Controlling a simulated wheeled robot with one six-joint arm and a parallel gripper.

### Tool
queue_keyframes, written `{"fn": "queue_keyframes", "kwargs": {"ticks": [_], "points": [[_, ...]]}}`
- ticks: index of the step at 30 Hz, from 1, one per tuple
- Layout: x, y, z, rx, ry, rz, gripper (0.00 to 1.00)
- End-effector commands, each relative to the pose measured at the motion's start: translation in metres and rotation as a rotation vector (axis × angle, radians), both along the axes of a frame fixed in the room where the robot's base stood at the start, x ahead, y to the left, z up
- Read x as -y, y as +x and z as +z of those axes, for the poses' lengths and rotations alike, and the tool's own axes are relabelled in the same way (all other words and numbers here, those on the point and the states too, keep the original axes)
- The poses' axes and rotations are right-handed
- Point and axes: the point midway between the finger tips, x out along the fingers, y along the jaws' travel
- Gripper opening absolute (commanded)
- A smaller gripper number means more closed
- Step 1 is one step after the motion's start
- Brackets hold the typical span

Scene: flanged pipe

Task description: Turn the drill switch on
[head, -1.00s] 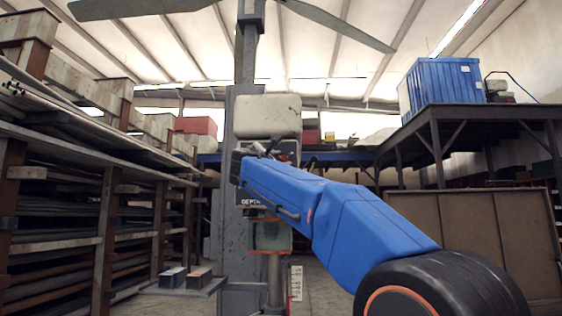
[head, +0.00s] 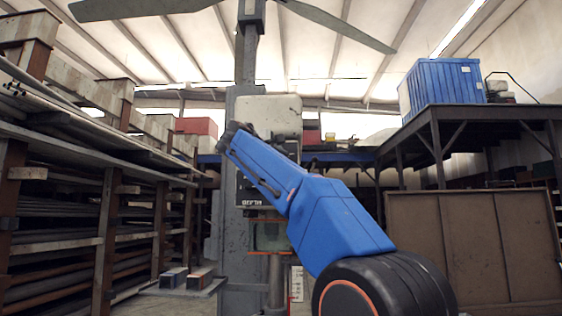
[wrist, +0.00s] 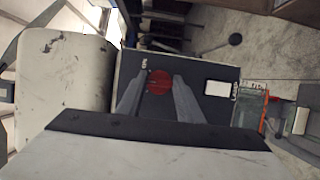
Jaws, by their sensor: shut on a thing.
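The drill (head: 268,115) stands ahead in the head view, with a worn pale cover on top and a dark front panel. My arm crosses in front of it and hides the switch there. In the wrist view the switch is a round red knob (wrist: 159,83) on the drill's dark panel (wrist: 195,72), with small white lettering beside it. My gripper (wrist: 162,80) has one finger on each side of the knob and is shut on it. My gripper cannot be made out in the head view.
A white rectangle (wrist: 220,89) sits on the panel right of the knob. A greenish guard (head: 270,236) hangs below the drill head. Loaded shelving (head: 60,200) stands left, and a platform with a blue crate (head: 442,85) stands right.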

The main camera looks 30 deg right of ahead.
Motion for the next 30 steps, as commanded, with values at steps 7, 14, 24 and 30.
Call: {"fn": "queue_keyframes", "kwargs": {"ticks": [7,14,24,30], "points": [[0.0004,0.0006,0.0001,0.129,0.197,-0.002,0.1],[0.0008,0.0002,0.0008,0.247,0.372,-0.003,0.1],[0.0016,-0.0003,0.0013,0.381,0.571,-0.004,0.1],[0.0012,0.0,0.0012,0.424,0.638,-0.003,0.1]]}}
